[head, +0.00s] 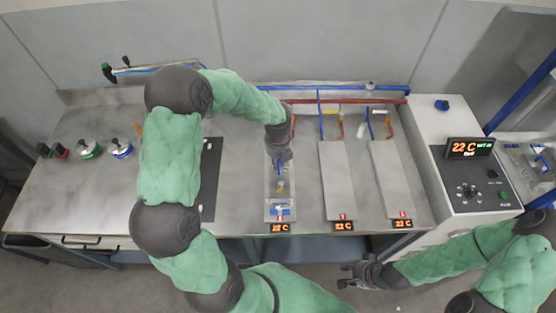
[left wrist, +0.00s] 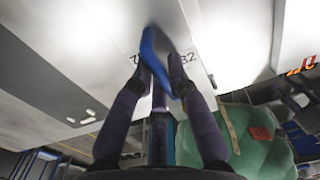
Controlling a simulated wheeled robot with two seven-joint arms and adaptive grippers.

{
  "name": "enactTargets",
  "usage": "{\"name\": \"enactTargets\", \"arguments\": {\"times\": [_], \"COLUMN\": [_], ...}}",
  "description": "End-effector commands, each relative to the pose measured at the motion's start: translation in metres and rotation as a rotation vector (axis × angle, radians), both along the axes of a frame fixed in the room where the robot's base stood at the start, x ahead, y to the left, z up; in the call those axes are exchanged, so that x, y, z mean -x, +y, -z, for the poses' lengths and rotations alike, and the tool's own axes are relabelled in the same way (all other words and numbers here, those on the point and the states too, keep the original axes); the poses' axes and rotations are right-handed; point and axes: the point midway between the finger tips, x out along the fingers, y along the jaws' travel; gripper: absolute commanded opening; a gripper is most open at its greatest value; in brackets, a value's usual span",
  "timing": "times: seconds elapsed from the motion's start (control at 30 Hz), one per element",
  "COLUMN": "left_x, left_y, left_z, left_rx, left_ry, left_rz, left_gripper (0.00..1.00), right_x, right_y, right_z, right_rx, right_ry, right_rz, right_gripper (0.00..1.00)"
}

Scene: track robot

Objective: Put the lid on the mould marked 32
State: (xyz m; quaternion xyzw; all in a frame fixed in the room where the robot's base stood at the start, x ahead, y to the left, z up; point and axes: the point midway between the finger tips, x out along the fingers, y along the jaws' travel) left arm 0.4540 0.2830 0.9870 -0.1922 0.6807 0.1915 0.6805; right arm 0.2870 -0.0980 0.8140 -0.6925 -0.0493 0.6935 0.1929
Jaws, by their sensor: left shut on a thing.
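My left gripper (head: 280,165) is over the leftmost of three long grey stations. In the left wrist view my left gripper (left wrist: 162,85) is shut on a blue handle (left wrist: 153,55). A pale flat surface (left wrist: 100,35) lies behind the handle, with dark characters, partly hidden, that seem to end in 32. I cannot tell whether they are on the lid or the mould. In the head view the leftmost station (head: 271,205) is partly hidden by the gripper. The middle (head: 337,180) and right (head: 390,180) stations show plain grey tops. My right gripper (head: 350,278) appears open and empty, low in front of the bench.
A dark mat (head: 209,185) lies left of the leftmost station, partly behind my arm. Small green and blue valves (head: 105,150) stand at the left. Red and blue pipes (head: 350,95) run along the back. A control box (head: 470,175) stands at the right.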

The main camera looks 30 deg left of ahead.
Motion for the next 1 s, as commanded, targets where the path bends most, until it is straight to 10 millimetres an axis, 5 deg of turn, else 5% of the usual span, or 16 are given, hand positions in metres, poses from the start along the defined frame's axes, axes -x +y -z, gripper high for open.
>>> {"name": "enactTargets", "arguments": {"times": [0.9, 0.93, 1.0], "left_x": [-0.0008, -0.0008, -0.0008], "left_y": [0.0004, 0.0004, 0.0004], "left_z": [0.0037, 0.0037, 0.0037], "left_rx": [0.0, 0.0, 0.0], "left_ry": [-0.002, -0.002, -0.002], "left_rz": [-0.001, -0.001, -0.001], "left_gripper": [0.0, 0.22, 0.42], "right_x": [0.0, 0.0, 0.0], "right_y": [0.0, 0.0, 0.0], "right_z": [0.0016, 0.0016, 0.0016], "right_rx": [0.0, 0.0, 0.0], "right_ry": [0.0, 0.0, 0.0], "right_rz": [0.0, 0.0, 0.0], "right_gripper": [0.36, 0.36, 0.36]}}
